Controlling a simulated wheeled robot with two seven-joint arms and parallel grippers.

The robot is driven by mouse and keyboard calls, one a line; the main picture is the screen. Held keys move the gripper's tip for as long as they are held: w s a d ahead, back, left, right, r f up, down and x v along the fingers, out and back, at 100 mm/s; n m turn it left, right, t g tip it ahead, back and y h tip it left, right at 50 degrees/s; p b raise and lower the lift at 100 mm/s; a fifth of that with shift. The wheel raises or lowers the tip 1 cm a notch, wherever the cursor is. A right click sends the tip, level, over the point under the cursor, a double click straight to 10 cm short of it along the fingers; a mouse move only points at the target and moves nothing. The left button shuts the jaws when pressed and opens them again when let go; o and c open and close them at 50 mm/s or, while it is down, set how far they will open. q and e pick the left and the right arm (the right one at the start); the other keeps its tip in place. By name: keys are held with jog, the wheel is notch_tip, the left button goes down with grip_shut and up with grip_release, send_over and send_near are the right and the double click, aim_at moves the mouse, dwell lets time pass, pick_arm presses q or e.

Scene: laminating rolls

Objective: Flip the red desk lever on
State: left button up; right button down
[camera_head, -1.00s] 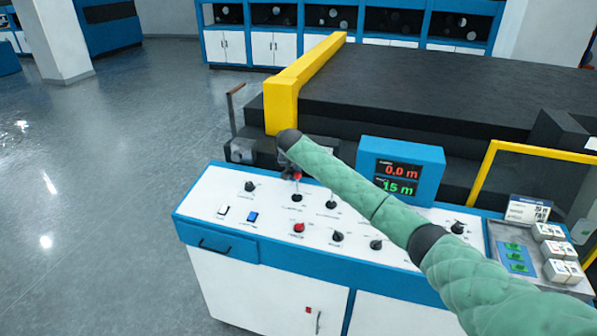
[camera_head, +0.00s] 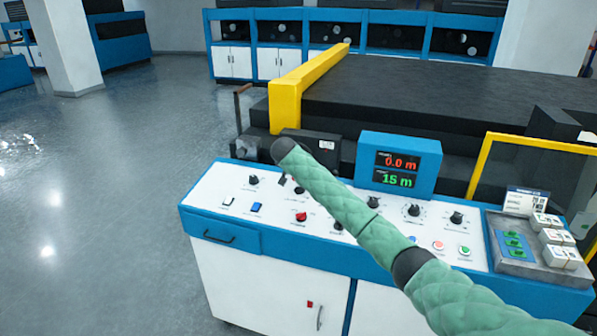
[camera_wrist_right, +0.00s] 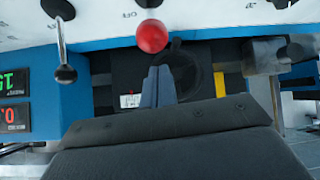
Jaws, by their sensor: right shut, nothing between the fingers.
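The red desk lever's ball (camera_wrist_right: 151,36) shows in the right wrist view, beside an OFF label on the white panel. In the head view my right arm hides the ball. My right gripper (camera_wrist_right: 157,88) is shut and empty, its fingertips close to the red ball; I cannot tell whether they touch it. A second lever with a silver rod and black ball (camera_wrist_right: 66,74) stands beside the red one in the wrist view. My left gripper is not in view.
A blue display box (camera_head: 399,165) reading 0.0 m and 15 m stands at the desk's back. A red rotary knob (camera_head: 301,217) and several black knobs sit on the panel. A yellow machine frame (camera_head: 285,103) rises behind. Open floor lies left.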

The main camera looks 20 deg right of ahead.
jog(key=shift+s+a+f+t+h+b, duration=0.3)
jog(key=shift+s+a+f+t+b, duration=0.25)
jog(key=shift+s+t, duration=0.1)
jog(key=shift+s+a, duration=0.2)
jog(key=shift+s, duration=0.25)
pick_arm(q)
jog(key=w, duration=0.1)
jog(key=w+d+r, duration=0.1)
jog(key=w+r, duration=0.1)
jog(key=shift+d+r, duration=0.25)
pick_arm(e)
jog(key=shift+f, duration=0.1)
jog(key=shift+s+a+f, duration=0.1)
